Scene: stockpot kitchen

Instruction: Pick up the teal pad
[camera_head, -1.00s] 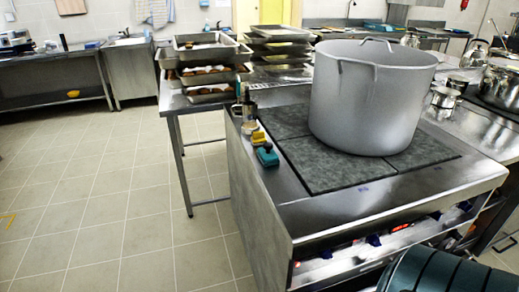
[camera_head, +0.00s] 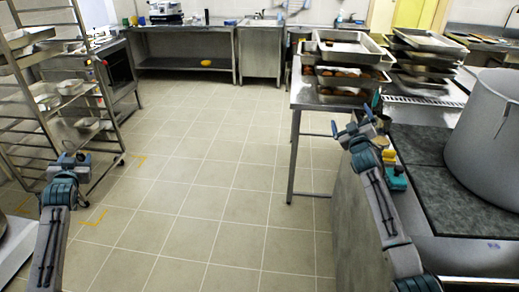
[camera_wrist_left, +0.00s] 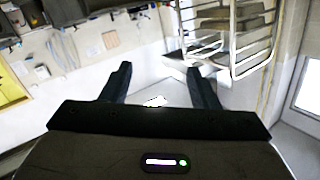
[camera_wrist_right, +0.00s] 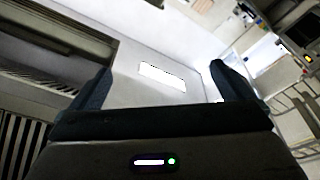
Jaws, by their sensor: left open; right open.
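A small teal pad (camera_head: 396,182) lies on the left edge of the steel stove top in the head view, close beside my right forearm, which may hide part of it. A yellow piece (camera_head: 388,156) sits just behind it. My right gripper (camera_head: 354,124) is open and empty, farther from the camera than the pad and left of it in the picture. My left gripper (camera_head: 74,158) is open and empty at the far left, well away from the pad. Neither wrist view shows the pad.
A large grey stockpot (camera_head: 489,145) stands on the dark hob plates (camera_head: 432,196) at the right. Stacked baking trays (camera_head: 345,75) stand on a table behind. A tray rack (camera_head: 88,110) is near my left arm. The tiled floor (camera_head: 210,190) between is clear.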

